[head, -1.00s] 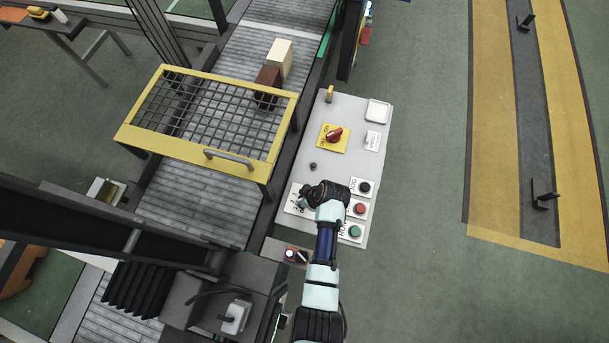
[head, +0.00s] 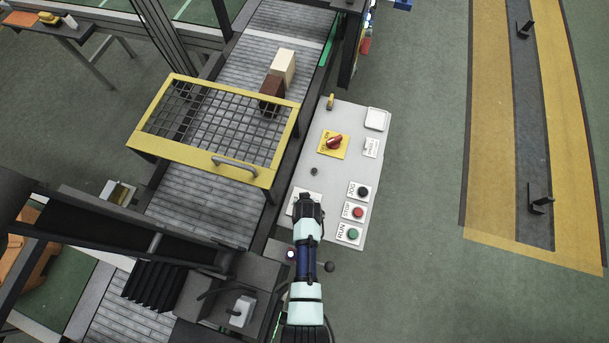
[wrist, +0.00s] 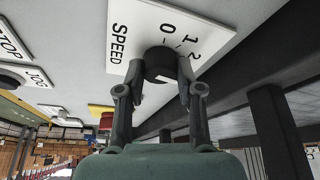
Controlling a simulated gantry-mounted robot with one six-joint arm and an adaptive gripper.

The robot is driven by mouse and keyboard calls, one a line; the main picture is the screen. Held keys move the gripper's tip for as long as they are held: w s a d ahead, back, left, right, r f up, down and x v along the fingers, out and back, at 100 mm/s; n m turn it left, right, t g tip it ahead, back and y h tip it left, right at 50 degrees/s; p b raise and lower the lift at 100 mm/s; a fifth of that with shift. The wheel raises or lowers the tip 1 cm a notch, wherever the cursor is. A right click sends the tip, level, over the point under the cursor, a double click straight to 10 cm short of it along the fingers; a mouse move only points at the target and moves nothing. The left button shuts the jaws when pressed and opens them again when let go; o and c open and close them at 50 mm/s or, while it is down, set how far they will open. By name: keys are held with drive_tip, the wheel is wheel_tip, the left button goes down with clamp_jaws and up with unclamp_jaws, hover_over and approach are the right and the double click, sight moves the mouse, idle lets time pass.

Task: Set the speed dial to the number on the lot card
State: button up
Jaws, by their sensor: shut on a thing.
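The speed dial's black knob (wrist: 160,62) stands on a white plate (wrist: 118,62) printed SPEED, with 0, 1 and 2 legible in the wrist view. My gripper (wrist: 161,82) is shut on the knob, one finger on each side. A pale patch shows on the knob between the fingers; I cannot tell which number the knob points to. In the head view my gripper (head: 307,208) covers the knob and most of the plate (head: 294,204).
The panel (head: 325,185) also carries JOG (head: 363,191), STOP (head: 358,212) and RUN (head: 352,233) buttons close to my gripper's right. A conveyor with a yellow mesh guard (head: 218,169) runs at left.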

drive_tip(key=shift+m, duration=0.6)
drive_tip(key=shift+h, duration=0.3)
drive_tip(key=o, duration=1.2)
drive_tip(key=shift+c, duration=0.2)
drive_tip(key=v, duration=1.2)
